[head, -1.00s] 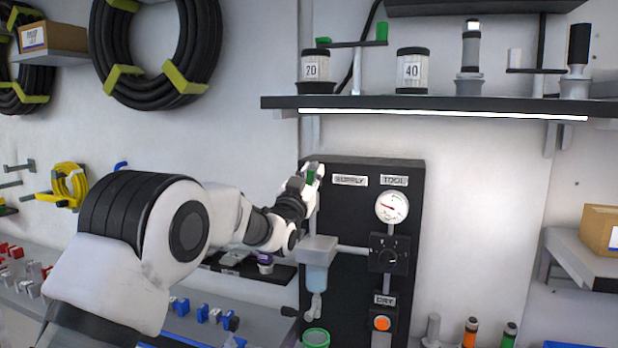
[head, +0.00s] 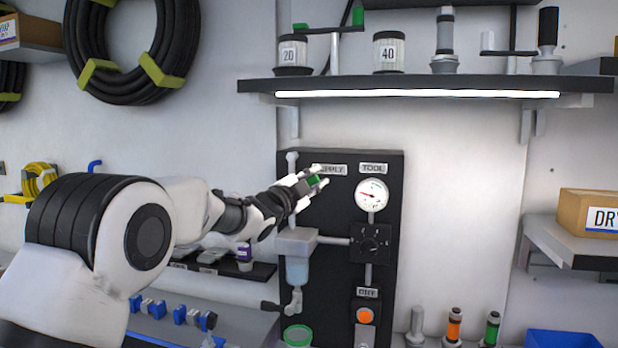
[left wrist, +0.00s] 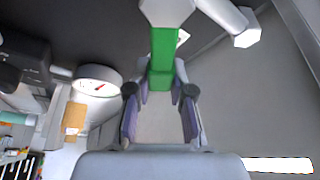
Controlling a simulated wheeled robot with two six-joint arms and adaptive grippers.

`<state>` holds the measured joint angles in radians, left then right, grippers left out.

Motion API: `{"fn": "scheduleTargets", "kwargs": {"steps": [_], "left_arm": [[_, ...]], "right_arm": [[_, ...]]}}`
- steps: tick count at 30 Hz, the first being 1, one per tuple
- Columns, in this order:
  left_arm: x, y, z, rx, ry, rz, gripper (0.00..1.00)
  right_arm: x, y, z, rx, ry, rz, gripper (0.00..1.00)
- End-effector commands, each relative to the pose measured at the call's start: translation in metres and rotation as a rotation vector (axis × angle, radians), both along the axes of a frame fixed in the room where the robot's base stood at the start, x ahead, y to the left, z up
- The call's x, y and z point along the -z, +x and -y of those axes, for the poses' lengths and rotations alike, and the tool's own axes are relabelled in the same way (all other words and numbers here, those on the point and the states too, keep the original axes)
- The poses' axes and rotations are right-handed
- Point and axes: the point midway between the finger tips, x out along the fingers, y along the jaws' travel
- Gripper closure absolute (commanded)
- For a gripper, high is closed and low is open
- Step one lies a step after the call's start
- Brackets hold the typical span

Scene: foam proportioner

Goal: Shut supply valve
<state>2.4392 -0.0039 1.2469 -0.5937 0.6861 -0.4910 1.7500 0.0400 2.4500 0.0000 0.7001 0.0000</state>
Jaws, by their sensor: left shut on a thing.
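The supply valve's green handle (head: 315,181) is at the upper left of the black panel (head: 335,270), just below the SUPPLY label (head: 331,169). It points out to the right, across the upright grey pipe's line. My left gripper (head: 318,178) is shut on this handle, and its fingers partly hide it and the label. In the left wrist view the green handle (left wrist: 163,60) runs between the two fingers of my left gripper (left wrist: 161,95). The valve body is largely hidden behind the gripper. My right gripper is not in view.
A round gauge (head: 371,195) and a black regulator (head: 370,243) are right of the handle. A clear-bowled filter (head: 297,270) hangs below it. A lit shelf (head: 420,88) with canisters overhangs the panel. The wall right of the panel is clear.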

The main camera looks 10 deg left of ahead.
Motion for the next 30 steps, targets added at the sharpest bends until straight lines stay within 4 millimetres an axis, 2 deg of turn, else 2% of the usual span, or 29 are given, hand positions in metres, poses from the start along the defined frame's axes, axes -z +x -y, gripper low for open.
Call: {"fn": "scheduleTargets", "kwargs": {"steps": [15,22,30], "left_arm": [[0.032,0.000,0.010,-0.002,0.429,0.012,1.00],[0.039,0.000,0.011,-0.002,0.530,0.016,1.00],[0.042,0.000,0.011,-0.002,0.567,0.018,1.00]], "right_arm": [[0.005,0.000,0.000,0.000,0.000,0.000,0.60],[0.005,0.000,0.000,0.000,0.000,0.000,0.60],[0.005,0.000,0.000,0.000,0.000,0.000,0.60]]}}
